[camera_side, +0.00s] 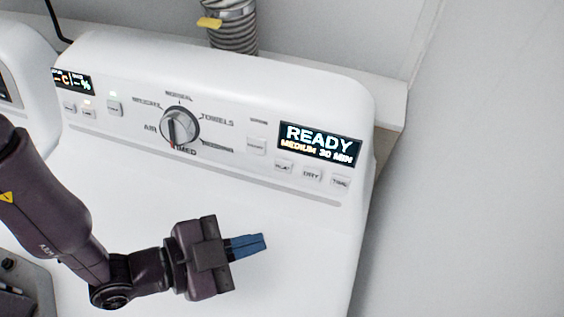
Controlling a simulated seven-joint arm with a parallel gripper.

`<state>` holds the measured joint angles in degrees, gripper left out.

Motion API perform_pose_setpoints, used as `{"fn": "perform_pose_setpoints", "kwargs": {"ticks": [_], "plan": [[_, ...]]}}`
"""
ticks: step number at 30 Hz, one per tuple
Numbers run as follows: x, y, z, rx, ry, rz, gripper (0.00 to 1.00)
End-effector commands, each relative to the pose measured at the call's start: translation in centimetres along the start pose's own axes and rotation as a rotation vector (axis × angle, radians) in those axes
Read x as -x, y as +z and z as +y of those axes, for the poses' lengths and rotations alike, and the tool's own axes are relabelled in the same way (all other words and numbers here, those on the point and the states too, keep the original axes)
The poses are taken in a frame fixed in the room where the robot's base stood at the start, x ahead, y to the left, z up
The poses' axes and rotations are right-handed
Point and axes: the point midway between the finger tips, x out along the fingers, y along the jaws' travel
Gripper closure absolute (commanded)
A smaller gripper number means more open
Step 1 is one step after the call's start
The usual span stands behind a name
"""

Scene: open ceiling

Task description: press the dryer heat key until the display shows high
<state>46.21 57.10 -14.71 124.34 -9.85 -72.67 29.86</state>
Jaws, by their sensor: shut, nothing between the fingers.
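The dryer (330,235) is white with a raised control panel along its back. Its display (320,144) reads "READY" and, below, "MEDIUM 30 MIN". Under the display is a row of small white keys: the heat key (283,166) at left, a dry key (312,174) in the middle and a time key (341,182) at right. My gripper (264,243) is shut and empty, with blue fingertips pointing right. It is over the dryer's top, in front of and below the heat key in the picture, clearly apart from it.
A round knob (180,126) with cycle labels sits left of the display, and another key (256,146) lies between them. A small second display (73,81) is at the far left. A ribbed hose (233,27) rises behind the panel. The top's right side is clear.

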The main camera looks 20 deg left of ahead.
Motion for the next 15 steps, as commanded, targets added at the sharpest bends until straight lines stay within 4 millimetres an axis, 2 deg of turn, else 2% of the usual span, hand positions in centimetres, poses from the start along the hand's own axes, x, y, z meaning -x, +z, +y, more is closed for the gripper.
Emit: {"fn": "perform_pose_setpoints", "kwargs": {"ticks": [3, 6, 15], "plan": [[0.0, -2.3, -1.4, -0.036, -0.080, 0.120, 1.00], [0.2, -3.3, -2.0, -0.060, -0.120, 0.176, 1.00], [0.3, -3.8, -2.3, -0.086, -0.141, 0.205, 1.00]]}}
